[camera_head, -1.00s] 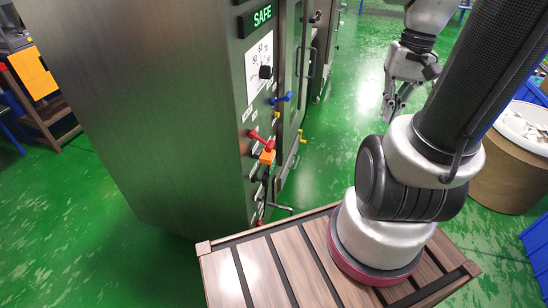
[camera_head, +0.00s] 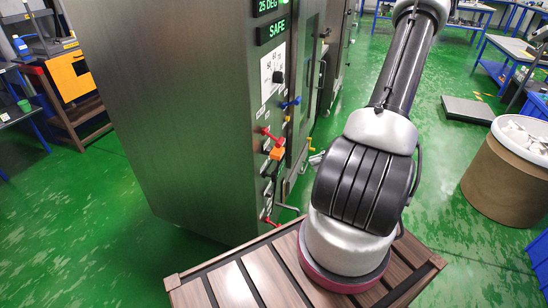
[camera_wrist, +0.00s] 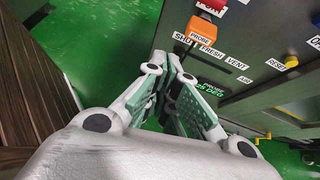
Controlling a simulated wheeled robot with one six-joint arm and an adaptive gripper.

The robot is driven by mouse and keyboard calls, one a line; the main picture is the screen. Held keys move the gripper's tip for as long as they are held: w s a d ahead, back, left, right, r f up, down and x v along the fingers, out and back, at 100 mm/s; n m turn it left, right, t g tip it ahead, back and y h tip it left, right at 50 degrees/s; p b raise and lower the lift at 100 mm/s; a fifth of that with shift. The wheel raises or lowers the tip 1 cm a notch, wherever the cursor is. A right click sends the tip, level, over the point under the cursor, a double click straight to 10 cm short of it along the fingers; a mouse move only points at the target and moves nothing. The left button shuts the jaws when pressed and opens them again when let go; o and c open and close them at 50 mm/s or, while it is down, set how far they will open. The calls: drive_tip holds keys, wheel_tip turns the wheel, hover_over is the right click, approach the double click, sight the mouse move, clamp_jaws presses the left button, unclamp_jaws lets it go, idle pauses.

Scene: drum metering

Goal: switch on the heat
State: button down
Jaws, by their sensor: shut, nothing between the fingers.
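The steel cabinet (camera_head: 165,120) stands left of my arm. No control is readable as the heat switch. In the wrist view, the orange block (camera_wrist: 200,31) sits above labels reading PROBE, SHUT, FRESH and VENT; the red handle (camera_wrist: 212,6) is at the top edge. My gripper (camera_wrist: 172,63) is shut and empty, its tips apparently just below this panel. Contact cannot be told. In the head view my arm mostly hides it.
Green displays (camera_head: 277,29) read SAFE and 25 DEG. A brown drum (camera_head: 507,175) stands at right, a wooden rack (camera_head: 70,90) at left. Green floor between cabinet and drum is largely open.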

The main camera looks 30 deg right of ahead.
sight(281, 155)
drive_tip(key=w, duration=0.1)
drive_tip(key=w+m, duration=0.1)
drive_tip(key=w+d+r+t+h, duration=0.1)
drive_tip(key=shift+w+m, duration=0.2)
drive_tip(key=shift+m, duration=0.2)
drive_tip(key=shift+f, duration=0.1)
drive_tip(key=w+a, duration=0.2)
drive_tip(key=w+a+f, duration=0.1)
drive_tip(key=w, duration=0.1)
drive_tip(key=w+a+f, duration=0.1)
drive_tip(key=w+a, duration=0.1)
drive_tip(key=w, duration=0.1)
drive_tip(key=shift+a+f, duration=0.1)
drive_tip(key=shift+a, duration=0.25)
drive_tip(key=shift+w+r, duration=0.15)
drive_tip(key=shift+r, duration=0.4)
drive_tip(key=shift+r, duration=0.1)
drive_tip(key=shift+r, duration=0.2)
drive_tip(key=shift+s+d+r+g+h, duration=0.15)
drive_tip(key=shift+s+r+g+h, duration=0.1)
drive_tip(key=shift+r+g+h, duration=0.2)
